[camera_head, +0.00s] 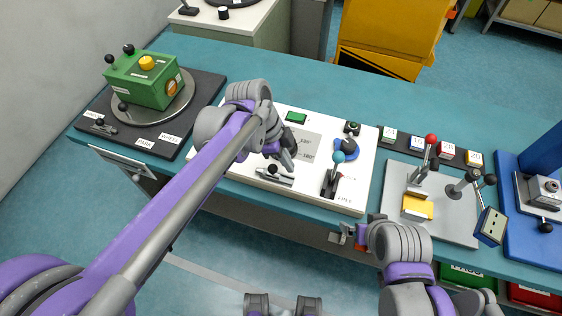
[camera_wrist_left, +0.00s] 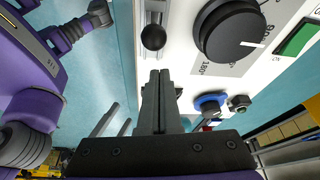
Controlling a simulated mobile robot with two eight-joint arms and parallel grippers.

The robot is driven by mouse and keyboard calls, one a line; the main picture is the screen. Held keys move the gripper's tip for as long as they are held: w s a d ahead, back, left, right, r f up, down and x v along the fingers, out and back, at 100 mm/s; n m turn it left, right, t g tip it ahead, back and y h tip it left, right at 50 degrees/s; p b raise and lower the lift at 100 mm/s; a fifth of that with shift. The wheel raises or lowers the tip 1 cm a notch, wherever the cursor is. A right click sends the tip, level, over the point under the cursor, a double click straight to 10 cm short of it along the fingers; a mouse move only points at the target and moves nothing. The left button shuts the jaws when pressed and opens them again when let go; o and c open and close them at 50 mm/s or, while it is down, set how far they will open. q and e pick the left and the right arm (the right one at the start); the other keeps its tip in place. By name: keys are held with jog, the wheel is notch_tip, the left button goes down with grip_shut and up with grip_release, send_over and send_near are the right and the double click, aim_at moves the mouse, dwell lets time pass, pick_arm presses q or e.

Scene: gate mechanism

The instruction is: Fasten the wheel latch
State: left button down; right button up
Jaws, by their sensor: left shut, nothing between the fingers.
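The wheel latch, a small pale slide with a black knob (camera_head: 273,169), sits at the near edge of the white panel (camera_head: 345,203). In the left wrist view the round black knob (camera_wrist_left: 153,37) stands just beyond my fingertips, with a small gap in the picture. The black wheel (camera_wrist_left: 228,30) with a white mark is to its right there; in the head view my left wrist largely hides it. My left gripper (camera_head: 288,160) is over the panel close to the knob; its fingers (camera_wrist_left: 159,73) are together and empty. My right gripper (camera_head: 348,236) is near the table's front edge, its fingers unclear.
A green box (camera_head: 147,79) on a turntable is at the left. A grey plate (camera_head: 448,225) with a red-topped lever (camera_head: 431,139) is at the right. The table behind the panel is clear.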

pick_arm(q)
jog(key=d+v, duration=0.1)
jog(key=v, duration=0.8)
jog(key=shift+r+p, duration=0.3)
jog(key=shift+r, duration=0.3)
pick_arm(e)
jog(key=shift+d+r, duration=0.25)
jog(key=shift+r, duration=0.25)
